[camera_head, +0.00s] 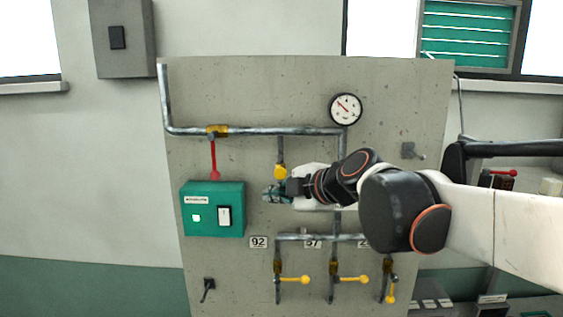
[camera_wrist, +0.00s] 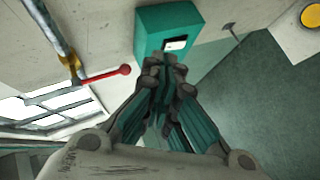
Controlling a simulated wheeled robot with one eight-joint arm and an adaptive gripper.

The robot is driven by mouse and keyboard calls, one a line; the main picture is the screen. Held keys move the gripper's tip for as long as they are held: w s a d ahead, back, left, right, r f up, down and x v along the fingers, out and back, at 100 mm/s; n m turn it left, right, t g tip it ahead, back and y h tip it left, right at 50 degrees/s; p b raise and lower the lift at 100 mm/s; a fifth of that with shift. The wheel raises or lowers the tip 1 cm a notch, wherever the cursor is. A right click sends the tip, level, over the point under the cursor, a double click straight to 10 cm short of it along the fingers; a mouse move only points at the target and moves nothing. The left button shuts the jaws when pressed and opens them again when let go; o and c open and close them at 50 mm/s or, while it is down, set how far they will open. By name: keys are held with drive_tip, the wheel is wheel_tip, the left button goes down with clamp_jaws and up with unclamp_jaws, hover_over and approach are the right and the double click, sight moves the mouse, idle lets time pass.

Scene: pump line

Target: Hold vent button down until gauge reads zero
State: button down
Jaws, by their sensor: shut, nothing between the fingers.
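The round white gauge (camera_head: 345,109) with a red needle is at the upper right of the panel. Its scale is too small to read. A yellow knob-like part (camera_head: 280,172) sits at the lower end of a short pipe, just above my gripper (camera_head: 272,194); I cannot tell whether it is the vent button. My gripper points left in front of the panel. In the wrist view its fingers (camera_wrist: 163,75) are together and empty, in line with the teal box. A round yellow piece (camera_wrist: 311,15) shows in that view's upper right corner, apart from the fingers. I see no clear contact with any button.
A teal control box (camera_head: 213,209) with a green light and switch is left of my gripper. A red lever (camera_head: 213,160) hangs above it. Below are pipes with several yellow valve handles (camera_head: 294,280) and number tags (camera_head: 258,242). My arm covers the panel's right middle.

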sight(279, 174)
drive_tip(key=shift+w+r, duration=0.1)
drive_tip(key=shift+r, duration=0.2)
drive_tip(key=shift+w+d+b, duration=0.1)
drive_tip(key=shift+w+b, duration=0.5)
drive_tip(key=shift+w, duration=3.85)
drive_tip(key=shift+w, duration=0.4)
drive_tip(key=shift+w, duration=0.55)
drive_tip(key=shift+s, duration=0.15)
idle(1.6)
drive_tip(key=shift+s, duration=0.85)
